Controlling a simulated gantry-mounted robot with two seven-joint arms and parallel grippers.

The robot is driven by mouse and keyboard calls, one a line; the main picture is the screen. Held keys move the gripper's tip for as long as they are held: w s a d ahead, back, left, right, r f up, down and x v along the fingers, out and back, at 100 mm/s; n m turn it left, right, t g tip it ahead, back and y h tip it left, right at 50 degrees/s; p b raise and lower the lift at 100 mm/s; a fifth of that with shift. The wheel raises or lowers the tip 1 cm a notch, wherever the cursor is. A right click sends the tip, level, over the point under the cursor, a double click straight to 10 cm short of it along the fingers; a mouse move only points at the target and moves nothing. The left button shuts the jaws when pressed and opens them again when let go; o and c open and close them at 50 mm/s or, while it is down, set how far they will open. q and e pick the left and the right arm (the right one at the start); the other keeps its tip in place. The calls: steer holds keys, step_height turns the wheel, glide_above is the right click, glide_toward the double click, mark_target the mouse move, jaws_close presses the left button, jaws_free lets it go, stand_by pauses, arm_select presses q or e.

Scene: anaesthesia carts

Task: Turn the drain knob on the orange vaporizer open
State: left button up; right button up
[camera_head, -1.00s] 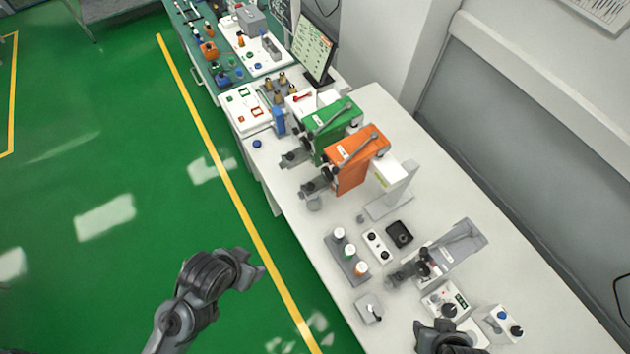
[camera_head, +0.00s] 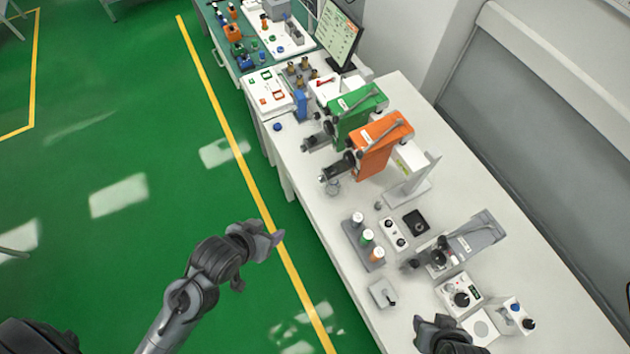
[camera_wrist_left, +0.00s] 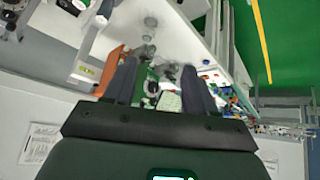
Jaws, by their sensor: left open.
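The orange vaporizer (camera_head: 381,146) stands on the white bench, right of the green vaporizer (camera_head: 355,112). A grey cylinder with dark knobs (camera_head: 345,164) sticks out from its front, with a small clear cup (camera_head: 333,187) below. Which part is the drain knob, and its setting, are too small to tell. My left gripper (camera_head: 268,238) is over the floor, left of the bench and well apart from the vaporizer. In the left wrist view it is open and empty (camera_wrist_left: 160,82), with an orange edge (camera_wrist_left: 112,62) behind one finger. My right gripper (camera_head: 436,326) is at the bench's near edge, partly cut off.
A white-and-grey stand (camera_head: 412,180) is right of the orange vaporizer. A rack of capped bottles (camera_head: 366,243), a grey device (camera_head: 470,238) and small boxes stand nearer. A monitor (camera_head: 338,32) is at the back. The floor left of the bench is clear.

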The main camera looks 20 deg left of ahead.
arm_select(q)
steer(key=w+d+t, duration=0.1)
steer(key=w+t, duration=0.1)
arm_select(e)
steer(key=f+b, duration=2.5)
steer(key=f, duration=0.1)
steer(key=shift+a+b, duration=0.35)
steer(key=shift+b, duration=0.05)
steer(key=shift+f+b, duration=0.3)
steer(key=shift+b, duration=0.05)
steer(key=shift+f, duration=0.2)
arm_select(q)
steer(key=m+t+h, duration=0.5)
steer(key=m+h, duration=0.1)
steer(key=h, duration=0.5)
glide_toward(322, 179)
steer(key=x, duration=0.7)
steer(key=shift+w+f+b, duration=0.35)
steer(key=shift+f+b, duration=0.1)
steer(key=shift+f, duration=0.05)
arm_select(e)
steer(key=shift+f, duration=0.15)
